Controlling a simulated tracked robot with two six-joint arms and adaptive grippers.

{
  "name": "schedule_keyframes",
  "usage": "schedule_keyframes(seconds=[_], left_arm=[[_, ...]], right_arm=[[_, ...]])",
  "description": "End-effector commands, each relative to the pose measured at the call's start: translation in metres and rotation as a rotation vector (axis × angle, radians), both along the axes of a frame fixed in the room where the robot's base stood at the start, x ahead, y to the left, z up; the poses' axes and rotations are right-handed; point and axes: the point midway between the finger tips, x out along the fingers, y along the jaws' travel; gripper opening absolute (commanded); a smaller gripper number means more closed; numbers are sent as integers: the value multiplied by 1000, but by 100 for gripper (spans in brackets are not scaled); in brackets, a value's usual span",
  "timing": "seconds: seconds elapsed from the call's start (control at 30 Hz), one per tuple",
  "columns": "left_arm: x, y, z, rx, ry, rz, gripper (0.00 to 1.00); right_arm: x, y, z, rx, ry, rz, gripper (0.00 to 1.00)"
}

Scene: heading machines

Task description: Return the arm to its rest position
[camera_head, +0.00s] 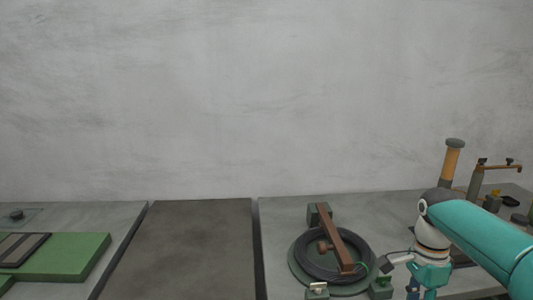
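My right arm comes in from the right edge with a teal forearm and a white-and-grey wrist. Its lower end drops past the bottom edge of the picture, so the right gripper's fingers do not show. The wrist is beside a round device, a dark ring on a green disc (297,268), with a reddish-brown bar (337,240) across it. I cannot tell whether the wrist touches the device. My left arm and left gripper are not in view.
An orange-handled upright tool (452,160) and a brown-barred stand (476,181) are behind the arm. A green plate (75,258) lies at the left. A dark flat panel (185,245) between the grey worktops is bare. A plain grey wall (250,95) stands behind.

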Motion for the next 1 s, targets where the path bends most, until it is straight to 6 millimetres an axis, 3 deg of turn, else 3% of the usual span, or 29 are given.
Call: schedule_keyframes(seconds=[0.27, 0.43, 0.6, 0.7, 0.9, 1.0], left_arm=[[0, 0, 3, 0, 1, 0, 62], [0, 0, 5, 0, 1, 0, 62], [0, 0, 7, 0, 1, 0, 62], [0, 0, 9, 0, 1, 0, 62], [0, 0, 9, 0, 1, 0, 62], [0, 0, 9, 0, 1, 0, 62]], right_arm=[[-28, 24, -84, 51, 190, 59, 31], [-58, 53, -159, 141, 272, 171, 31], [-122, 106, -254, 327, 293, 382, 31], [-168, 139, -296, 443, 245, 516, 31], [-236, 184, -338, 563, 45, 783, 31], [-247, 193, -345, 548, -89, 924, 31]])
